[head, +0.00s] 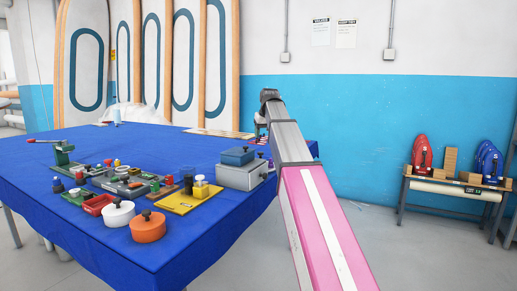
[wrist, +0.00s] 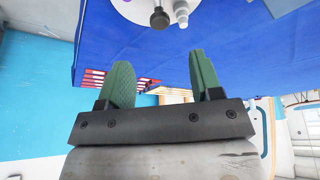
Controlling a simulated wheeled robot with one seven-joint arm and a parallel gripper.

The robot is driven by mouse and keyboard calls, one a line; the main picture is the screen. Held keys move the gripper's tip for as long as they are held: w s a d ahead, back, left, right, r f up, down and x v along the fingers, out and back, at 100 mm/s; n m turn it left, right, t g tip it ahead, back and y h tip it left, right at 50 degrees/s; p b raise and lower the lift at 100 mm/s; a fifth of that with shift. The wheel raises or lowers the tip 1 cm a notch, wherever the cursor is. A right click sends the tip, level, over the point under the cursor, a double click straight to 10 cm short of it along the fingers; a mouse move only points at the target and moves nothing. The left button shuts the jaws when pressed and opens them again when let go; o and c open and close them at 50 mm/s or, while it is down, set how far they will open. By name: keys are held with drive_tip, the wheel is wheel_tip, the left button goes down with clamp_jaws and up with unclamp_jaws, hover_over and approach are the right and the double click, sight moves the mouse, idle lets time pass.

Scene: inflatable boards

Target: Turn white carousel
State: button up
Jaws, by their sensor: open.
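In the wrist view a pale round disc (wrist: 131,8) with a dark knob (wrist: 159,18) and a small grey peg (wrist: 181,12) shows at the top edge, partly cut off. It looks like the white carousel, but I cannot be sure. In the head view a white round piece with a dark knob (head: 118,213) sits near the table's front edge; I cannot tell if it is the same thing. My gripper (wrist: 160,60) is open and empty, its two green fingers apart from the disc. In the head view my arm hides most of what is around the gripper.
The blue-covered table (head: 205,245) holds an orange round piece (head: 148,227), a yellow plate (head: 187,199), a grey box with a blue top (head: 243,175) and a green lever tool (head: 63,153). A side bench (head: 450,187) stands right. Floor between is clear.

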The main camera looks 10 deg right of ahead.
drive_tip(key=x, duration=0.7)
drive_tip(key=w+x, duration=0.1)
drive_tip(key=x, duration=0.3)
drive_tip(key=shift+r, duration=0.1)
clamp_jaws()
drive_tip(key=shift+a, duration=0.15)
